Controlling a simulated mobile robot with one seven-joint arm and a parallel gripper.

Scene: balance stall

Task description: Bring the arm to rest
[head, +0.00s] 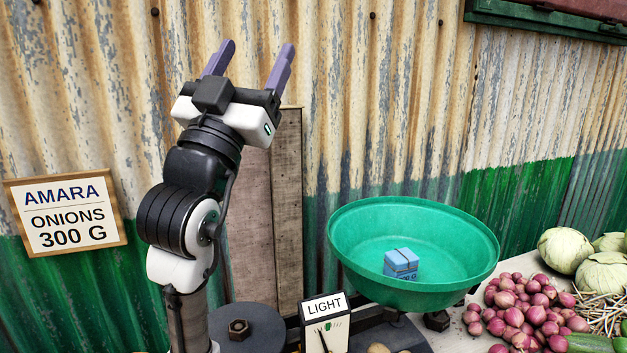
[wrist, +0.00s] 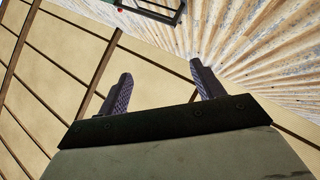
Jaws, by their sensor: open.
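My gripper (head: 256,60) is raised high in front of the corrugated wall in the head view, its two purple-grey fingers pointing up and spread apart. It is open with nothing between the fingers. In the wrist view the fingers (wrist: 158,82) stand apart against the ceiling panels and the corrugated wall. My arm stands upright at the left of the head view, clear of the scale and its pan.
A green pan (head: 460,235) holds a small blue block (head: 401,262). Red onions (head: 520,312) and cabbages (head: 563,249) lie at right. A sign (head: 66,212) reading "AMARA ONIONS 300 G" hangs at left.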

